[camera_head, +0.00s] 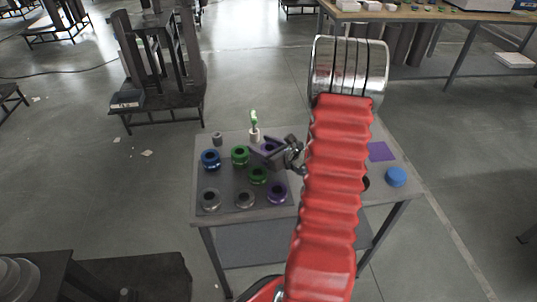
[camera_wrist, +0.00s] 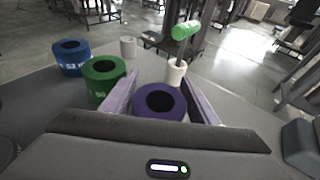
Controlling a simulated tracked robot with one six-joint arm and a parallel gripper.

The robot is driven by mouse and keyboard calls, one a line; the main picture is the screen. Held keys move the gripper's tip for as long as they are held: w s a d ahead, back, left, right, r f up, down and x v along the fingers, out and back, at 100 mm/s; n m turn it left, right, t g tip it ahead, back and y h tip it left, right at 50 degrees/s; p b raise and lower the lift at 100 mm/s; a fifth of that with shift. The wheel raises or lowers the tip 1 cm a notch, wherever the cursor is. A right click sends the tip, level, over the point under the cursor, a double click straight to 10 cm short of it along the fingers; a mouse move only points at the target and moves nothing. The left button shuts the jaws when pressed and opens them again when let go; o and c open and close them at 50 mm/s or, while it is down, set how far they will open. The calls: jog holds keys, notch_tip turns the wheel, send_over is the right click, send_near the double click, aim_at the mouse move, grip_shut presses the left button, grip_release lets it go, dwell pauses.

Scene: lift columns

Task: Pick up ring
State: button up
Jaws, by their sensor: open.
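A purple ring (camera_wrist: 160,103) stands on the table between the two lavender fingers of my gripper (camera_wrist: 161,78) in the wrist view. My gripper is open, and narrow gaps seem to show between the ring and each finger. Other rings stand nearby: a blue ring (camera_head: 210,159), a green ring (camera_head: 239,155), a second green ring (camera_head: 257,174), a second purple ring (camera_head: 277,193) and two grey rings (camera_head: 211,199) (camera_head: 244,198).
A white holder (camera_head: 254,135) with a green-topped stick (camera_wrist: 186,30) stands just behind the gripper. A small grey cylinder (camera_head: 217,138) stands at the back left. A blue round object (camera_head: 396,177) and a purple square (camera_head: 381,151) lie on the right. My red arm hides the table's middle.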

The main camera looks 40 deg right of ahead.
dwell(0.3)
jog(key=c, duration=1.1)
